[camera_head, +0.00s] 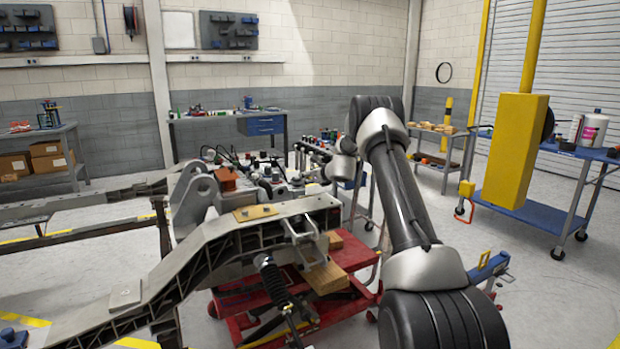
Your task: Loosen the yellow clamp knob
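I cannot pick out the yellow clamp knob for certain. A small yellow piece (485,258) sits on a blue clamp-like device (488,270) to the right of my arm. A flat yellow plate (255,212) lies on top of the grey metal chassis frame (190,262). My arm rises from the bottom right to a bend near the picture's middle. Beyond the bend, only a short grey part shows, and I cannot make out my gripper or its fingers.
A red cart (240,325) stands under the frame, with wood blocks (326,276) on it. A yellow column (514,150) and a blue wheeled cart (585,152) stand at the right. A workbench (222,118) stands at the back wall. Grey floor is open at the lower right.

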